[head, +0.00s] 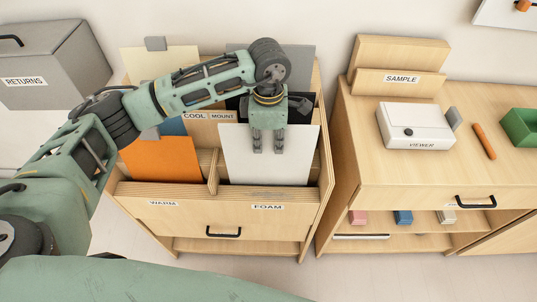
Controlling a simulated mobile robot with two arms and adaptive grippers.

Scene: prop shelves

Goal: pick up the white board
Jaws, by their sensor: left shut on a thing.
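The white board (268,163) stands upright in the front right compartment of the wooden rack, behind the FOAM label (268,207). My left gripper (267,149) reaches down over the top edge of the white board. Its fingers are shut on the board near the top middle, and the fingers lie in front of part of it. The lower edge of the board is hidden by the rack's front. My right gripper is not in view.
An orange board (163,162) stands in the compartment to the left, marked WARM. Cream (165,62) and grey (300,68) boards stand behind. A cabinet (400,165) with a VIEWER box (415,125) stands to the right, and a grey RETURNS box (50,70) at far left.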

